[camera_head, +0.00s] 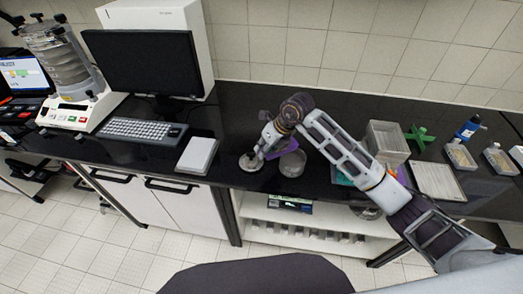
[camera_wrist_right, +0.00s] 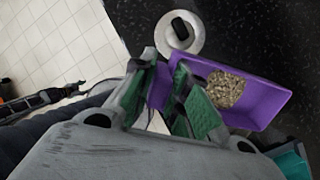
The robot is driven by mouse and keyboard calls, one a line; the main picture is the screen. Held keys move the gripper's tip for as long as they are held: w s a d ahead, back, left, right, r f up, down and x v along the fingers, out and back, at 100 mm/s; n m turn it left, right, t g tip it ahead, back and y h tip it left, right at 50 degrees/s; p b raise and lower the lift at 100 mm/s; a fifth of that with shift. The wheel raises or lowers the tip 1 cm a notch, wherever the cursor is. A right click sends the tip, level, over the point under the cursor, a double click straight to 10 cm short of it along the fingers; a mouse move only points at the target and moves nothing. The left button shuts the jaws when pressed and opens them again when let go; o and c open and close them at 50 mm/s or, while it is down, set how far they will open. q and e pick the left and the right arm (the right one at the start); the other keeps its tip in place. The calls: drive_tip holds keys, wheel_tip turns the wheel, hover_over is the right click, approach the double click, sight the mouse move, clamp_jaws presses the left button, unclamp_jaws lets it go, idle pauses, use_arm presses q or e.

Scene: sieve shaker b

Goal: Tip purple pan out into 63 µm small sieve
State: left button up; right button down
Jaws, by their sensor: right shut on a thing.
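My right gripper (camera_head: 262,153) is shut on the purple pan (camera_head: 274,153) above the bench. In the right wrist view, the gripper (camera_wrist_right: 168,100) has its green-padded fingers on the pan's near end. The purple pan (camera_wrist_right: 268,86) holds a patch of beige grains on its floor. A round grey sieve-like vessel (camera_head: 292,165) stands just right of the gripper in the head view; its label cannot be read, so I cannot tell whether it is the 63 µm one. My left gripper is not in view.
A pale round dish (camera_head: 249,165) is by the gripper; the wrist view shows a dark object on it. A clear box (camera_head: 388,142), green cross-shaped stand (camera_head: 419,136) and pale tray (camera_head: 437,181) are to the right. A white flat box (camera_head: 197,155) and keyboard (camera_head: 143,130) are left.

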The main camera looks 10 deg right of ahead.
drive_tip(key=shift+s+d+r+y, duration=0.2)
drive_tip(key=shift+d+r+y, duration=0.25)
drive_tip(key=shift+d+y, duration=0.35)
drive_tip(key=shift+s+d+r+t+y, duration=0.15)
drive_tip(key=shift+d+r+t+y, duration=0.3)
drive_tip(key=shift+y, duration=0.45)
drive_tip(key=shift+s+d+r+t+y, duration=0.15)
drive_tip(key=shift+d+r+t+y, duration=0.3)
drive_tip(key=shift+y, duration=0.45)
use_arm(q)
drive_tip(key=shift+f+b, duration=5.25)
drive_tip(key=shift+b, duration=0.05)
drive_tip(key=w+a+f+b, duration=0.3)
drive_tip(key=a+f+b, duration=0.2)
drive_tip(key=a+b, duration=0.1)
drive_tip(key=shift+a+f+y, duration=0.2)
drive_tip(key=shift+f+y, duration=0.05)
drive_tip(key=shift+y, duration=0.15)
use_arm(e)
drive_tip(key=s+d+r+t+y, duration=0.1)
drive_tip(key=d+t+y, duration=0.1)
drive_tip(key=d+y, duration=0.2)
drive_tip(key=s+d+r+m+t+y, duration=0.1)
drive_tip(key=d+t+y, duration=0.1)
drive_tip(key=d+y, duration=0.3)
drive_tip(key=shift+s+d+r+y, duration=0.2)
drive_tip(key=shift+s+r+y, duration=0.1)
drive_tip(key=shift+y, duration=0.5)
